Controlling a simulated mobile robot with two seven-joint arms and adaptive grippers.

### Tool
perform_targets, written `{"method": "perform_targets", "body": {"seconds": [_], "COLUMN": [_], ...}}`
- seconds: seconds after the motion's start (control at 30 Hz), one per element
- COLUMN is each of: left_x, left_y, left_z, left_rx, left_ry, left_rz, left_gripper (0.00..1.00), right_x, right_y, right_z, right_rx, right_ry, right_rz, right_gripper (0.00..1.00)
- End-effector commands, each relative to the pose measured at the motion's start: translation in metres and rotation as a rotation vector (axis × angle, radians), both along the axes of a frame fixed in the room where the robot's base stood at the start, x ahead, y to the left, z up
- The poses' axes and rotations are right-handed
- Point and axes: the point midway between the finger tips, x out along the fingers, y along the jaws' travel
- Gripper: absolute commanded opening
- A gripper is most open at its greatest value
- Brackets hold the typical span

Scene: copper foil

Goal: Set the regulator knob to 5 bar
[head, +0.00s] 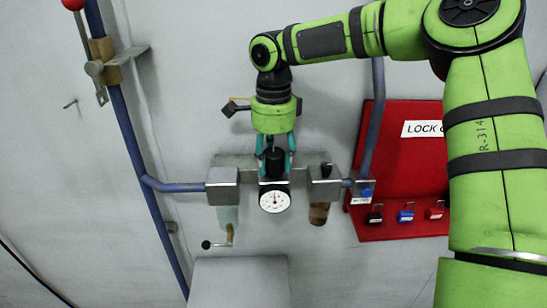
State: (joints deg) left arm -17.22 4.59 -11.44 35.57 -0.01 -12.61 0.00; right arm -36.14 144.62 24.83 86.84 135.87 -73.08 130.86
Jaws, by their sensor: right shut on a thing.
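The regulator knob (274,160) is a black cylinder on top of the middle block of the air unit on the wall. My right gripper (275,153) comes down from above and is shut on the knob, with one teal finger on each side. Just below is a round white gauge (274,198) with a dark needle; the needle points roughly upward, but its numbers are too small to read. My left gripper is not in view.
A filter block (222,187) and a lubricator block (323,187) flank the regulator. A blue pipe (128,140) runs along the left. A red lockout board (405,165) with several padlocks hangs at right, partly hidden by my right arm. A grey box (240,282) stands below.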

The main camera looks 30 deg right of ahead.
Motion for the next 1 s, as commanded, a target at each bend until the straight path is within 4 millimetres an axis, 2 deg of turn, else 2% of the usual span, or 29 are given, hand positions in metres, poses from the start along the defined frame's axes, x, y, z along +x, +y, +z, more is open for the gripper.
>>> {"method": "perform_targets", "body": {"seconds": [0.03, 0.43, 0.47, 0.5, 0.87, 1.0], "left_x": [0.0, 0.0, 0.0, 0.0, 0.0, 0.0], "left_y": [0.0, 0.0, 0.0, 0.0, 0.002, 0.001], "left_z": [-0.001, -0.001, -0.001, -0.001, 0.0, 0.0], "left_rx": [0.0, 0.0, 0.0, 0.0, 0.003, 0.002], "left_ry": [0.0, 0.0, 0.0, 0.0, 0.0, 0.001], "left_rz": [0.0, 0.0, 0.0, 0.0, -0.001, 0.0], "left_gripper": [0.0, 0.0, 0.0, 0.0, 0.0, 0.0], "right_x": [-0.004, -0.004, -0.004, -0.004, -0.001, 0.0], "right_y": [0.0, 0.0, 0.0, 0.0, 0.0, 0.0], "right_z": [-0.005, -0.006, -0.006, -0.006, 0.0, 0.014], "right_rx": [0.002, 0.001, 0.001, 0.001, 0.0, -0.001], "right_ry": [0.018, 0.018, 0.018, 0.018, 0.005, 0.0], "right_rz": [-0.004, -0.008, -0.008, -0.008, -0.007, -0.007], "right_gripper": [0.14, 0.14, 0.58, 0.7, 0.7, 0.7]}}
